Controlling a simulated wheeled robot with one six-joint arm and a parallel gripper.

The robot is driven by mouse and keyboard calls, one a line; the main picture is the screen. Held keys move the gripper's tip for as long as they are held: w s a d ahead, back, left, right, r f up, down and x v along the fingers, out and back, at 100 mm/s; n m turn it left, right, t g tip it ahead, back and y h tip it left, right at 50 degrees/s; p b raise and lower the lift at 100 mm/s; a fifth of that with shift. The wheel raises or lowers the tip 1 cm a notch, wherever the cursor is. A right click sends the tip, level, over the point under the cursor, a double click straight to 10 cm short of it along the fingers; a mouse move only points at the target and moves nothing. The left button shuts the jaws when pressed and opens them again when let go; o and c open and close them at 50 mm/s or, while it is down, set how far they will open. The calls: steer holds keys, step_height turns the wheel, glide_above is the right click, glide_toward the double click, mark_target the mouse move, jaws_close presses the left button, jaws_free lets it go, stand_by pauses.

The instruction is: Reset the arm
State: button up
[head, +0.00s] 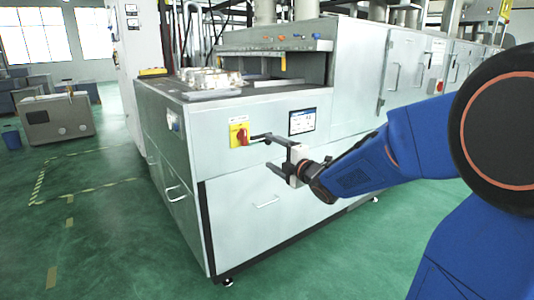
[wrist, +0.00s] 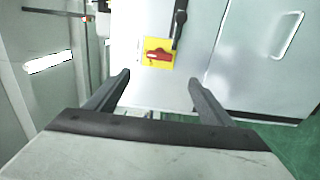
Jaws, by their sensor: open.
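My gripper (head: 262,153) is at the end of my blue arm, in front of the light grey machine (head: 262,215) in the head view. Its two fingers are spread apart with nothing between them; in the wrist view the open gripper (wrist: 160,85) shows a clear gap. A red rotary switch on a yellow plate (head: 239,132) is on the machine's front, just left of the fingers in the head view. The switch also shows in the wrist view (wrist: 158,53), beyond the gap between the fingertips. Whether a finger touches the machine I cannot tell.
A small screen (head: 302,121) is on the machine front beside the gripper. Metal castings (head: 212,79) sit on the machine's top. A grey bin-like box (head: 57,118) and a blue bucket (head: 12,138) stand at the left. The green floor (head: 110,220) at front left is clear.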

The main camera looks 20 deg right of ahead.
steer(key=s+d+f+m+g+h, duration=0.2)
steer(key=s+d+m+h, duration=0.25)
steer(key=s+m, duration=0.3)
steer(key=s+a+f+m+g, duration=0.1)
steer(key=s+f+m+g, duration=0.2)
steer(key=s, duration=0.7)
steer(key=s+a+f+m+g, duration=0.1)
steer(key=s+f+m+g, duration=0.3)
steer(key=s, duration=0.7)
steer(key=s+a+f+m+g+h, duration=0.1)
steer(key=s+f+m+g, duration=0.2)
steer(key=s+m, duration=0.4)
steer(key=s+f, duration=0.1)
steer(key=s, duration=0.3)
steer(key=shift+f, duration=0.35)
